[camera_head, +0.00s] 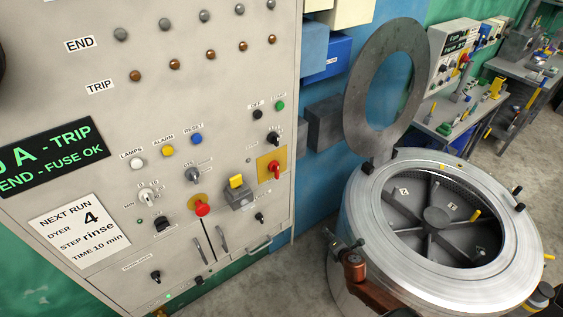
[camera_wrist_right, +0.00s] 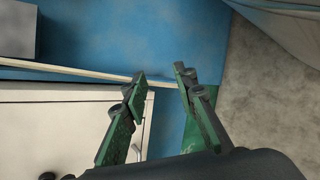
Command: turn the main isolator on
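The likely main isolator (camera_head: 275,169) is a red rotary handle on a yellow plate, near the right edge of the grey control panel in the head view. Its handle looks roughly upright; its position marks are too small to read. The isolator is not recognisable there. My left gripper is not in view.
A red mushroom button (camera_head: 202,208) on a yellow disc and a yellow-topped grey switch (camera_head: 238,190) sit left of the isolator. The round drum machine (camera_head: 360,205) stands right, its ring-shaped lid (camera_head: 357,95) raised. Bare floor (camera_head: 300,275) lies between panel and drum.

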